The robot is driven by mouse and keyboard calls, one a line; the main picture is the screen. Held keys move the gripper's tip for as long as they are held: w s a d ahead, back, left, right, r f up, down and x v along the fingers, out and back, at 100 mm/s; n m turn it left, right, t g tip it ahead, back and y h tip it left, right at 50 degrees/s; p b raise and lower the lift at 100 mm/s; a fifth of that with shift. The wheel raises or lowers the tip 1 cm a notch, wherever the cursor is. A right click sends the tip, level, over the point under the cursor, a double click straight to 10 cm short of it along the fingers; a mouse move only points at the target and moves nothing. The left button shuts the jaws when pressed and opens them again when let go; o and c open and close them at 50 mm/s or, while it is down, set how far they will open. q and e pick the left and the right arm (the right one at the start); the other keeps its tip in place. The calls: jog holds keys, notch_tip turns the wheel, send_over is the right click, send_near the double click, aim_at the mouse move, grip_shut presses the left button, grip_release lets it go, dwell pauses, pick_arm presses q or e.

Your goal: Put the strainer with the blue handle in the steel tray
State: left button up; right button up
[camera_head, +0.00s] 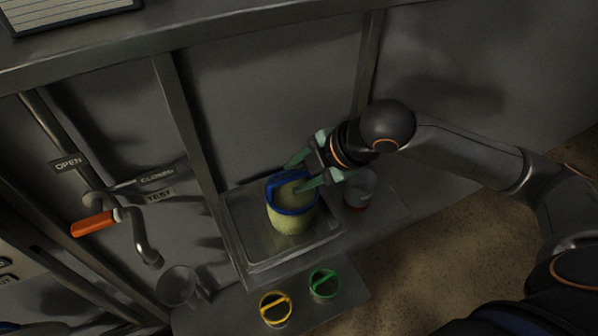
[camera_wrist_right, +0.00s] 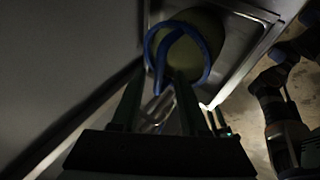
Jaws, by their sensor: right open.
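The strainer with the blue handle (camera_head: 292,217) has a yellow-green body and a blue rim. It is upright, or nearly so, within the outline of the steel tray (camera_head: 255,258); I cannot tell for certain whether its base touches the tray floor. My right gripper (camera_head: 296,174) is open at the top of the strainer, its green fingers apart near the blue handle. In the right wrist view the blue handle (camera_wrist_right: 160,52) lies just beyond the fingertips (camera_wrist_right: 158,85), and the tray rim (camera_wrist_right: 262,45) shows at the right. My left gripper is out of view.
A yellow-handled container (camera_head: 275,308) and a green-handled one (camera_head: 323,284) stand on the lower shelf in front. A grey cup-like container (camera_head: 359,188) is right of the tray, beside my wrist. A metal post (camera_head: 190,130) rises at the tray's left. An orange-handled lever (camera_head: 93,222) is farther left.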

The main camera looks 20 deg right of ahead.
jog(key=p+v, duration=0.1)
jog(key=v, duration=1.1)
jog(key=shift+r, duration=0.15)
jog(key=shift+w, duration=0.15)
